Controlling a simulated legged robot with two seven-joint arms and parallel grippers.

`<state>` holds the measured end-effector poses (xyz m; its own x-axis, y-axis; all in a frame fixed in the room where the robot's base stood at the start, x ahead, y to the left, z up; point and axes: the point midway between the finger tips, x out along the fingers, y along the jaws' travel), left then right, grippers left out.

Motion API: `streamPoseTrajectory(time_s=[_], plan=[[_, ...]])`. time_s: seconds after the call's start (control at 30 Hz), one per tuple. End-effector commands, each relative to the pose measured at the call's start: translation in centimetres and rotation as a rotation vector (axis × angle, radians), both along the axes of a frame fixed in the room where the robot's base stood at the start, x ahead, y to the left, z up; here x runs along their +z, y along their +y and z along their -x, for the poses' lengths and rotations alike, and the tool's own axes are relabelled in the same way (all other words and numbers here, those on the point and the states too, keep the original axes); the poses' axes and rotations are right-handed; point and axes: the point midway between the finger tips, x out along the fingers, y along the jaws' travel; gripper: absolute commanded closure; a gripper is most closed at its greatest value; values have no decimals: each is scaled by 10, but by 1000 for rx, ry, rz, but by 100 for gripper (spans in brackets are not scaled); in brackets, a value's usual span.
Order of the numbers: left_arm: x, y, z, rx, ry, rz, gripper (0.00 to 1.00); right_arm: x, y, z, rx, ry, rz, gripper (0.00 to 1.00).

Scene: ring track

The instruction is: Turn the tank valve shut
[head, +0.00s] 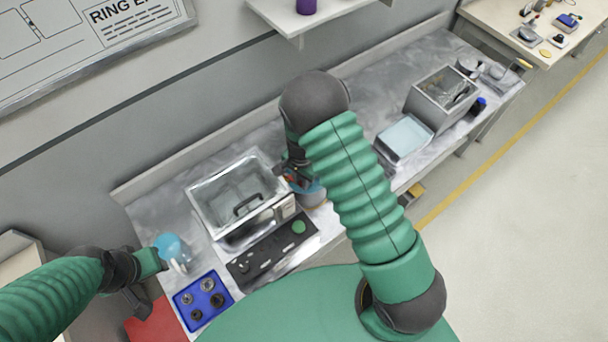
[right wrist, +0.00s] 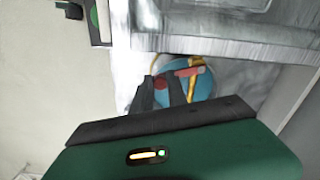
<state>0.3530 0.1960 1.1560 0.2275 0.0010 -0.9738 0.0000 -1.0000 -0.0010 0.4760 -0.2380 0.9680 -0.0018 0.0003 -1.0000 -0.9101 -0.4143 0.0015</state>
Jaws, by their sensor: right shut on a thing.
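The valve shows in the right wrist view as a red handle (right wrist: 190,73) on a brass fitting (right wrist: 194,89), above a blue round body (right wrist: 208,86). My right gripper (right wrist: 162,84) has its dark fingers at the left end of the red handle, shut on it. In the head view my right gripper (head: 291,172) is beside the right side of a steel basin (head: 215,197), and my arm partly hides the valve there. My left gripper (head: 150,268) is at the lower left, beside a light blue rounded object (head: 168,243); its fingers are unclear.
A black panel with a green button (head: 299,227) lies in front of the basin. A blue tray (head: 187,314) with several round parts sits at the bench's near left. A pale blue tray (head: 404,136) and a metal box (head: 424,106) stand to the right. A shelf (head: 290,22) hangs above.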

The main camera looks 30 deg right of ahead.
Motion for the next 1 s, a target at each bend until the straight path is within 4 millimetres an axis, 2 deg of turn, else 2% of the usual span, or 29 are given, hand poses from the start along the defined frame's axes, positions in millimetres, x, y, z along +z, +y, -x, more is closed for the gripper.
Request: streamPoseTrajectory(time_s=[0.4, 1.0], plan=[[8, 0, 0, 0, 0, 0, 64, 1, 17, 2, -247, -4, -1, 100], [9, 0, 0, 0, 0, 0, 64, 1, 20, 2, -304, -4, -2, 100]])
